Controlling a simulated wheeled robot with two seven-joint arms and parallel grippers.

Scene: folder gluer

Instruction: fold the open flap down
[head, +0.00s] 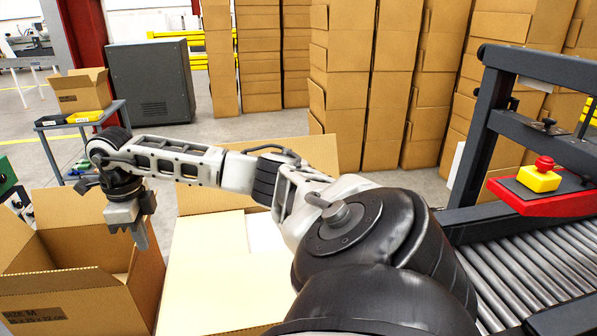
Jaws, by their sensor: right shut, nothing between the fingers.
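My right arm reaches across from the lower right. Its gripper (142,238) points down, shut and empty, over the right part of an open brown carton (50,305) marked SIZE M at the lower left. A tall brown flap (75,218) stands up at that carton's back, left of the gripper. I cannot tell whether the gripper touches the carton. Pale cream panels (205,285) lie flat in the lower middle, with a brown upright panel (310,152) behind them, partly hidden by my arm. My left gripper is out of view.
A roller conveyor (540,270) runs along the right, under a dark frame with a red and yellow stop button (541,168). Stacked cartons (365,80) stand behind. A grey cabinet (150,82) and a small cart (85,128) with an open box stand at the back left.

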